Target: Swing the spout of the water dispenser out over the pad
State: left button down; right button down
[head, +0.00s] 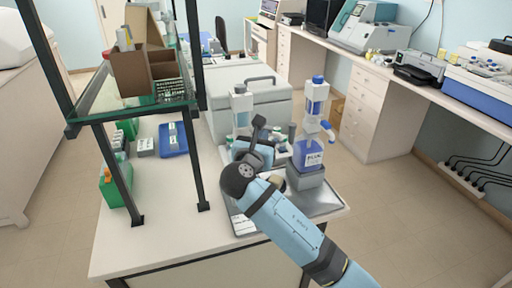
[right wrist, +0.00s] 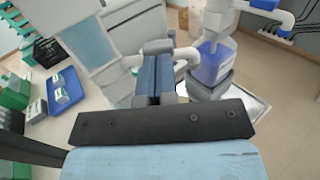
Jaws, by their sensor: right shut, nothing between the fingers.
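Two bottle dispensers stand on the bench; I cannot tell from the labels which holds water. The right dispenser (head: 316,98) has a blue cap and a blue labelled bottle (head: 309,153) on a grey block. Its spout (head: 327,128) points right; it also shows in the right wrist view (right wrist: 282,17). My right gripper (head: 258,130) is shut and empty between the dispensers. In the right wrist view, the gripper (right wrist: 156,55) is beside a white curved tube (right wrist: 187,57). I cannot make out the pad.
A metal tray (head: 329,203) lies under the dispensers. A large white box (head: 262,88) with a handle stands behind. At left are a dark-framed shelf (head: 126,118), a blue tray (head: 173,140) and green boxes (head: 114,187). Floor is free to the right.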

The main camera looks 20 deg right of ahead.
jog(key=shift+w+d, duration=0.4)
jog(key=shift+w, duration=0.1)
